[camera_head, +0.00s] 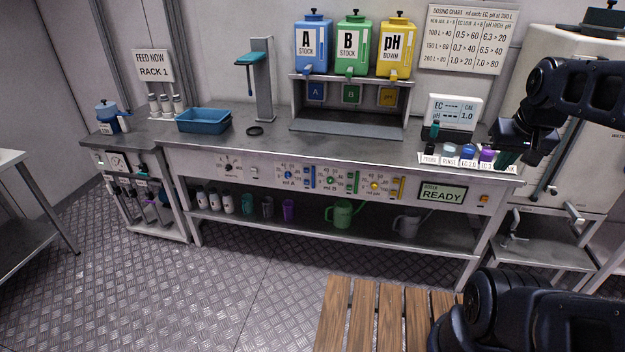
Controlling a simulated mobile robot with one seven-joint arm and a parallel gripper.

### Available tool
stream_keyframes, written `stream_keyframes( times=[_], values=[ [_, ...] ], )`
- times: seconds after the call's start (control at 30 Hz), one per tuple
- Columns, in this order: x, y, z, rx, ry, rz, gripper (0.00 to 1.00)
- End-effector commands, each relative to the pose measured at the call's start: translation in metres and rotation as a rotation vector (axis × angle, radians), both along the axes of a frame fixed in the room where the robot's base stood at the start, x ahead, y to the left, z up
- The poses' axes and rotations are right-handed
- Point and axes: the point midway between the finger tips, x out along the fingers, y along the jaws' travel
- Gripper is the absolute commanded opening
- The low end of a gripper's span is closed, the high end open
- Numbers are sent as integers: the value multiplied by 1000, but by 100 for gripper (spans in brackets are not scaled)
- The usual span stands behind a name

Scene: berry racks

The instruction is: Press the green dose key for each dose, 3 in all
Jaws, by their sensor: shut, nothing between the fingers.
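The dosing panel (272,174) runs along the bench's front edge, with blue, green and yellow control groups. The green group has a round green control (331,181) and a green upright strip (352,182) to its right. Which small part is the dose key is too small to tell. The dosing display (443,196) at the panel's right end reads READY. My gripper (508,158) is shut and empty at the bench's right end, by the row of small bottles, well right of the green group. Its fingertips are dark and partly hard to make out.
Blue A (313,45), green B (353,45) and yellow pH (396,46) stock jugs stand on a shelf. Small bottles (468,153) and an EC meter (454,111) stand near my gripper. A blue tray (204,120) is at left. Floor before the panel is clear; a slatted wooden surface (375,315) is nearer.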

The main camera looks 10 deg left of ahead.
Motion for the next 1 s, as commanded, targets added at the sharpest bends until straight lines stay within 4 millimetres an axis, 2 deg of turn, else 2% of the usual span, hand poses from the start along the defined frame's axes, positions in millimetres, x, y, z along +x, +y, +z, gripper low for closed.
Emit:
stream_keyframes(
  times=[0.73,0.87,1.0],
  values=[
    [1,0,0,-1,2,1,0],
    [9,-1,0,-13,16,3,0],
    [27,-2,-1,-44,46,9,0]
  ],
)
